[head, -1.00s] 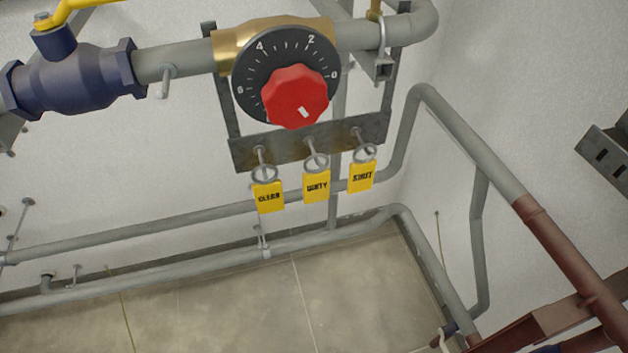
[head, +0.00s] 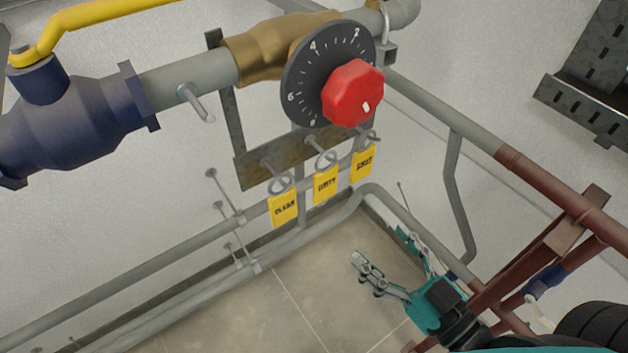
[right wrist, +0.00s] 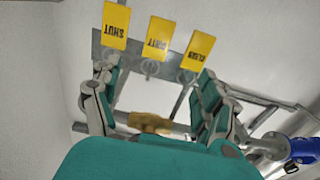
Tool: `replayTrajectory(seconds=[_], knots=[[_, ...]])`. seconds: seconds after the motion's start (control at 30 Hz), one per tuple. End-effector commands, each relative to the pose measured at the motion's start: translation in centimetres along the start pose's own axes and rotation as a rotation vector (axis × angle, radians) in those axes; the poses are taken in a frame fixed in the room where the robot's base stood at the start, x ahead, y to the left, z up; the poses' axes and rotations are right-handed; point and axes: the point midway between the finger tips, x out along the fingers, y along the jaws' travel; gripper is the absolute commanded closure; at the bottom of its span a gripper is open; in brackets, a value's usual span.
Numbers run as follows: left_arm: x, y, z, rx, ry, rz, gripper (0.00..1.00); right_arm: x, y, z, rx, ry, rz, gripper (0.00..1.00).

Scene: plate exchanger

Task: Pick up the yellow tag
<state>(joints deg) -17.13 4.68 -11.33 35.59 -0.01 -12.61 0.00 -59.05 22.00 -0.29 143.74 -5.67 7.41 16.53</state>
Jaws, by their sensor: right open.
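Three yellow tags hang by rings from hooks on a metal bracket (head: 243,173) below the dial. In the head view they are the CLEAN tag (head: 284,209), the DIRTY tag (head: 326,185) and the SHUT tag (head: 363,164). The right wrist view shows the SHUT tag (right wrist: 116,26), DIRTY tag (right wrist: 158,37) and CLEAN tag (right wrist: 198,50) upside down. My right gripper (head: 382,247) is open and empty, below and to the right of the tags, apart from them. It also shows in the right wrist view (right wrist: 155,100). My left gripper is not in view.
A red knob (head: 353,93) on a black dial sits above the tags. A blue valve (head: 75,120) with a yellow handle (head: 105,17) is at the left. Grey pipes (head: 190,250) run along the wall. A brown-red pipe (head: 560,190) passes at the right.

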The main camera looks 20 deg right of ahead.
Motion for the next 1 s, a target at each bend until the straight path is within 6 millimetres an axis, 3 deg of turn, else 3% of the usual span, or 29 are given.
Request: replayTrajectory(seconds=[0.27, 0.6, 0.87, 1.0], knots=[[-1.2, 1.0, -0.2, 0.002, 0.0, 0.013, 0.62, 4.6, 0.0, -0.5, -0.002, 0.007, -0.001, 0.23], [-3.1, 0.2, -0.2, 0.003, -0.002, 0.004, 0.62, 10.6, 0.1, -0.3, -0.001, 0.002, 0.001, 0.23], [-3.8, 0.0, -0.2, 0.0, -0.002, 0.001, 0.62, 12.5, 0.1, -0.1, -0.001, 0.001, 0.001, 0.23], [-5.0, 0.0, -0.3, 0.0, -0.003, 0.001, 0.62, 14.7, 0.2, 0.1, -0.002, 0.001, 0.001, 0.23]])
